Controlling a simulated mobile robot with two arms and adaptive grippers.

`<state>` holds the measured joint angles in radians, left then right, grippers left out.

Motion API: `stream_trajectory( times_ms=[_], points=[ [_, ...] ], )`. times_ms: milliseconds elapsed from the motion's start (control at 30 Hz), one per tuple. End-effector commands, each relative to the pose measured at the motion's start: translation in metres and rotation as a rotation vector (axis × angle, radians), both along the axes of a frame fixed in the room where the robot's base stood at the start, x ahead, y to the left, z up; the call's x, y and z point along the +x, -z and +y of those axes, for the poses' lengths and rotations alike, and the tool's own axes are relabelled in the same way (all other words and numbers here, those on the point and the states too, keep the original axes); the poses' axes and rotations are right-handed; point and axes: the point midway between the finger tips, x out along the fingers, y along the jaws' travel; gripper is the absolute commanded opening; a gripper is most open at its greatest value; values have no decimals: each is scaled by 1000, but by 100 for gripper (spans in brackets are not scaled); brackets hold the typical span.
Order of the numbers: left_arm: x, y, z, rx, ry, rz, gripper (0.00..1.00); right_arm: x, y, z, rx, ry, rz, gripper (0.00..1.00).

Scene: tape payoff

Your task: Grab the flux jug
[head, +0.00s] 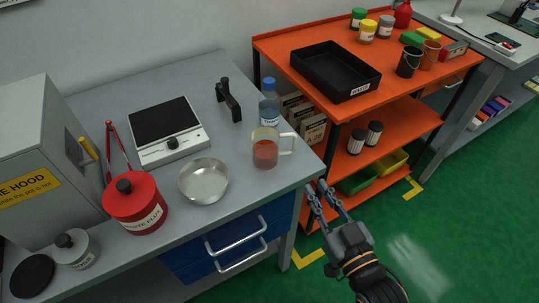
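The flux jug appears to be the clear jug (266,151) with reddish-brown liquid in it. It stands upright near the right front corner of the grey bench, and its handle points right. My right gripper (319,191) is in front of and to the right of the jug, past the bench edge and over the floor. Its two fingers are apart with nothing between them, and it does not touch the jug. My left gripper is not in view.
A blue-capped bottle (269,103) stands just behind the jug. A metal bowl (203,181) is to its left, and a red waste flux pot (137,206) is farther left. A hot plate (168,130) sits behind them. An orange cart (290,52) stands right of the bench.

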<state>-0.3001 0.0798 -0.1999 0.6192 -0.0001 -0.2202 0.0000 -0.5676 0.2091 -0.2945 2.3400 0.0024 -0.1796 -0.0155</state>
Motion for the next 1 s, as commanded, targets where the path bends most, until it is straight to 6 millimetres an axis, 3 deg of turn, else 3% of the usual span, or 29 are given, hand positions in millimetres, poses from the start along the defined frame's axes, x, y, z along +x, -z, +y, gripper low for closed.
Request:
stream_trajectory(
  times_ms=[167,500,767,1000],
  points=[
    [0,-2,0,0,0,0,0,14,-8,6,6,-1,-15,18],
    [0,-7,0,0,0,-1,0,69,-7,26,6,-1,-13,18],
    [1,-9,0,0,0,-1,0,87,-7,32,5,-1,-11,18],
    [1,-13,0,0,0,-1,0,121,-7,42,5,0,-12,18]
  ],
)
